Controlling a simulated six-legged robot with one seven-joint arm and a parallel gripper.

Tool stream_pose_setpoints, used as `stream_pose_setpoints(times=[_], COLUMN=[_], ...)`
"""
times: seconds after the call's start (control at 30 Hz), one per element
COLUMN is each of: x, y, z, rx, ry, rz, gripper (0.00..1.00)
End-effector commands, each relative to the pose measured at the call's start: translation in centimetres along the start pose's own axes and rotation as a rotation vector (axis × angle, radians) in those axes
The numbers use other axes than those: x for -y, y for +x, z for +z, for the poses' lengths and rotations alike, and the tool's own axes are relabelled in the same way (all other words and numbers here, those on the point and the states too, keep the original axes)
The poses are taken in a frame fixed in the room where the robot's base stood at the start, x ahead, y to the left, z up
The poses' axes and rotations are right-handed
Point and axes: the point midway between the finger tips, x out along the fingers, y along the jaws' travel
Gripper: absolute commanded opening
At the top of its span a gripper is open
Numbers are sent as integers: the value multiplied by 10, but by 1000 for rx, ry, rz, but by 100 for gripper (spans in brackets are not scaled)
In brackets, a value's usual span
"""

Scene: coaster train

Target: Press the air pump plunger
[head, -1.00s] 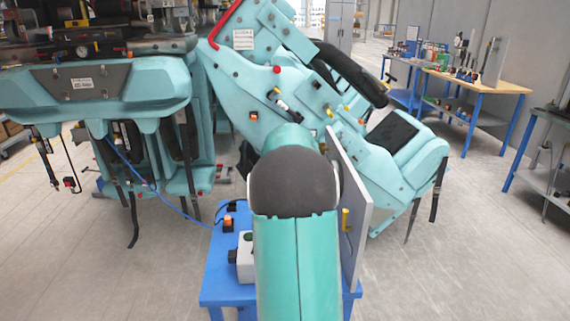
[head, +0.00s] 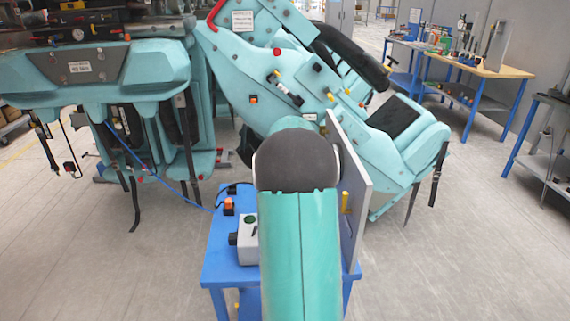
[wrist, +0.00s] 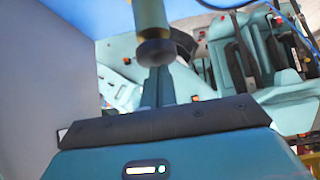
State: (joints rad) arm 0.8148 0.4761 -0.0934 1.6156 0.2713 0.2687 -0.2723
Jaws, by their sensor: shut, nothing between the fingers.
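The air pump shows in the wrist view as an olive-brown cylinder with a dark round knob (wrist: 155,52), which I take to be the plunger top. That view looks upside down, with the blue table surface (wrist: 80,15) at the top. My gripper (wrist: 160,75) is shut and empty, its fingers pointing at the knob and close to it. I cannot tell whether they touch. In the head view my own arm hides the gripper and the pump above the blue table (head: 222,265).
A grey upright panel (head: 352,180) with a yellow handle (head: 345,202) stands right of my arm. A pale box with a green button (head: 249,245) and an orange switch (head: 229,206) sit on the left. The teal coaster train (head: 250,70) is behind.

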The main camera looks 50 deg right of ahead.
Motion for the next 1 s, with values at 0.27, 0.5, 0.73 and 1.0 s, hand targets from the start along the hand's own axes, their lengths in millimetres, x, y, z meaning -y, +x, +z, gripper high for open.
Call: stream_pose_setpoints(times=[0.27,0.5,0.73,1.0], x=[2,2,2,2], y=[-25,-78,-120,-132], z=[-18,-25,-25,-25], rx=[6,0,-1,-1], ry=[-3,-3,-3,-3], rz=[-2,-3,-3,-3], gripper=[0,0,0,0])
